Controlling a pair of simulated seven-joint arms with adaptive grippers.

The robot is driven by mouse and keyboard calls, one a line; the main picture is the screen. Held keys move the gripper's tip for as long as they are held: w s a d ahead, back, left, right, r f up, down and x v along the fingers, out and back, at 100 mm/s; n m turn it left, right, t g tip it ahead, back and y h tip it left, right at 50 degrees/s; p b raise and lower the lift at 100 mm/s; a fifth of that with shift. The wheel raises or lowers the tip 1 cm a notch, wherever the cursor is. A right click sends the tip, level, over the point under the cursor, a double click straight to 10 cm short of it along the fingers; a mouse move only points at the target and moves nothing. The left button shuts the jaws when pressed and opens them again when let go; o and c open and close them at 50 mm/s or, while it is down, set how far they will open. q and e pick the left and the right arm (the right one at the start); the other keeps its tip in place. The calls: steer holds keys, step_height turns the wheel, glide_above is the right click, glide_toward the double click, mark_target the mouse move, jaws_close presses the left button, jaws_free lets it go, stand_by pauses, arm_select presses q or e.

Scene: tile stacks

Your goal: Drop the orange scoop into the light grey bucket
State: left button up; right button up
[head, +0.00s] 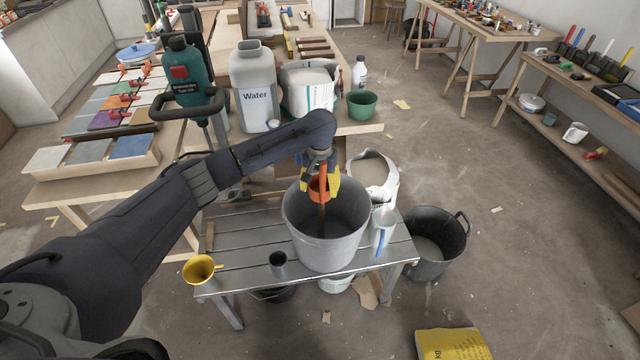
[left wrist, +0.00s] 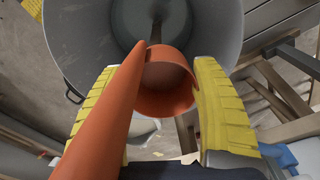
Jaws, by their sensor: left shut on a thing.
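The light grey bucket (head: 325,251) stands upright on the slatted metal bench, and its rim and inside fill the upper part of the left wrist view (left wrist: 90,50). My left gripper (head: 320,182) is over the bucket's mouth with its yellow fingers around the orange scoop (head: 318,190). In the left wrist view the gripper (left wrist: 150,110) is shut on the scoop (left wrist: 165,85), whose round cup and long handle show between the fingers. A stirring paddle's shaft (head: 321,220) seems to reach down inside the bucket. My right gripper is not in view.
On the bench (head: 232,272) are a yellow funnel-like cup (head: 200,268), a small dark cup (head: 278,262) and a white jug (head: 382,228) close to the bucket's right. An open white sack (head: 372,175) and a black bucket (head: 436,240) stand to the right.

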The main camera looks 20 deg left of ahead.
arm_select(q)
steer(key=o, duration=1.4)
steer(key=shift+r, duration=6)
